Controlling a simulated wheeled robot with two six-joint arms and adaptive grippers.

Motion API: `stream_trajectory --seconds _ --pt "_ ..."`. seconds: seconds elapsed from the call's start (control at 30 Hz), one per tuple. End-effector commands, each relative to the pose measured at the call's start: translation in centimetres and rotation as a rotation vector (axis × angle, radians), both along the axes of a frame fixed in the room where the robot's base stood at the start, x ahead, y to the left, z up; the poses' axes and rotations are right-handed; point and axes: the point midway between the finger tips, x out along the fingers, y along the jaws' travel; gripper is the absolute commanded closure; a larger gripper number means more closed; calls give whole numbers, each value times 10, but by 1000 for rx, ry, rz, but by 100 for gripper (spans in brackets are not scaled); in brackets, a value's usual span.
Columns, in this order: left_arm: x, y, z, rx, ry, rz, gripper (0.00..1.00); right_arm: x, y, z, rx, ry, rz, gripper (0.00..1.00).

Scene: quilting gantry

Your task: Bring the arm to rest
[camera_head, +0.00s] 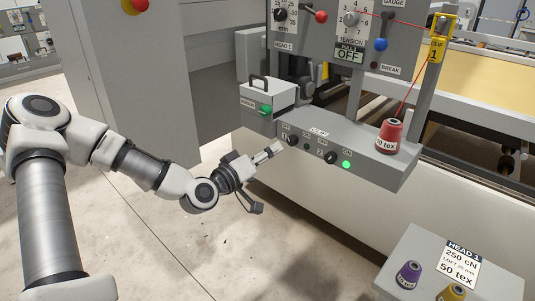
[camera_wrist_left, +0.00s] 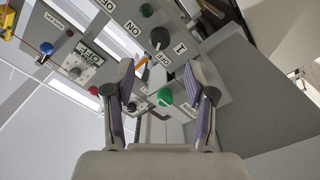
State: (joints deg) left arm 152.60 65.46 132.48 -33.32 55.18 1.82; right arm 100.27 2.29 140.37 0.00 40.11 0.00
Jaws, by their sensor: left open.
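My left arm (camera_head: 145,168) reaches in from the left in the head view. Its gripper (camera_head: 264,178) is open and empty, with its fingers spread in front of the grey control ledge (camera_head: 385,170). In the left wrist view the open fingers (camera_wrist_left: 166,92) frame a green knob (camera_wrist_left: 165,97) and part of the panel beyond. A black rotary switch (camera_wrist_left: 160,38) with ON, OFF and 1 labels shows above them. I cannot tell any contact between the fingers and the panel. My right gripper is in neither view.
The ledge carries switches, a lit green lamp (camera_head: 346,164) and a red thread cone (camera_head: 390,136). A box with a green knob (camera_head: 266,110) stands at its left end. A stand (camera_head: 405,250) with purple and yellow cones is at lower right. Open floor (camera_head: 180,250) lies below the arm.

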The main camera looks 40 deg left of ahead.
Motion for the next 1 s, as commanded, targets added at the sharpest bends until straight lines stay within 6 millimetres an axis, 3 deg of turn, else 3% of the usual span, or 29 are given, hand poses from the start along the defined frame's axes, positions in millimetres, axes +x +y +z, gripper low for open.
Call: stream_trajectory --seconds 0.33,0.47,0.57,0.63,0.73,0.87,0.9,1.0 --pt "0 0 -1 0 2 1 45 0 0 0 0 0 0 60" --pt "-3 -4 -28 22 65 -12 45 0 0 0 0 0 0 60" --pt "-9 -29 -80 126 202 -85 45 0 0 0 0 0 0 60" --pt "-22 -56 -129 211 336 -162 45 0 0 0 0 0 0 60" --pt "-55 -92 -202 316 555 -276 45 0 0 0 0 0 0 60" --pt "-125 -133 -288 441 847 -425 45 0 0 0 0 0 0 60" --pt "-151 -143 -310 477 936 -467 45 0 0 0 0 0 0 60" --pt "-215 -160 -351 562 1141 -558 45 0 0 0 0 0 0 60"
